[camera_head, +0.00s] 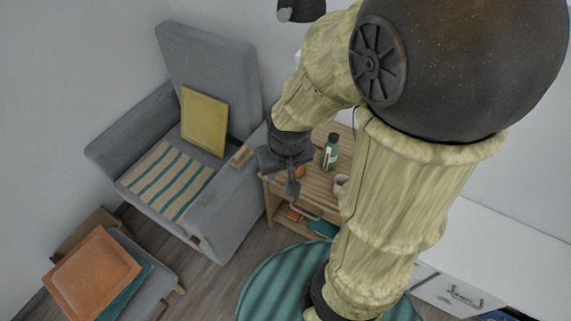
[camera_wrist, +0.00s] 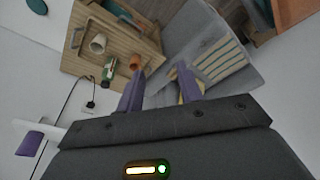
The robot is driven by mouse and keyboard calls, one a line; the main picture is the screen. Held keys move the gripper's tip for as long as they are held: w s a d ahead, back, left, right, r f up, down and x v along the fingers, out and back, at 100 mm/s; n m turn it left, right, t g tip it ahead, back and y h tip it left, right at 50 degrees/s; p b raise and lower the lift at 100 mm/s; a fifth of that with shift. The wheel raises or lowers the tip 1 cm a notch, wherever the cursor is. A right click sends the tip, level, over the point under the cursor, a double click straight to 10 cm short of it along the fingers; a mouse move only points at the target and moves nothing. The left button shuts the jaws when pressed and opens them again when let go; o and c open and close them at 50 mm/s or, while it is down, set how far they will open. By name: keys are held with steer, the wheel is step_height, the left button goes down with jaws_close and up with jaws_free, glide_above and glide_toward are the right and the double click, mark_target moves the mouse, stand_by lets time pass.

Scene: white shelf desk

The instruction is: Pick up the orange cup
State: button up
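The orange cup (camera_head: 299,172) stands on the small wooden side table (camera_head: 325,190), partly hidden behind my gripper in the head view. In the wrist view the cup (camera_wrist: 135,62) shows near the table edge, just beyond the tip of the left finger. My gripper (camera_head: 290,178) hangs over the table's left side beside the cup. In the wrist view its two purple fingers (camera_wrist: 160,82) are spread apart with nothing between them. I cannot tell the exact gap between finger and cup.
A green bottle (camera_head: 331,152) and a light mug (camera_head: 341,186) stand close by on the table. A grey armchair (camera_head: 225,215) with a yellow cushion (camera_head: 204,122) stands to the left, with a small wooden block (camera_head: 241,156) on its armrest. A green round rug (camera_head: 265,285) lies in front.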

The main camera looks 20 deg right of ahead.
steer(key=shift+w, duration=0.2)
steer(key=shift+d, duration=0.1)
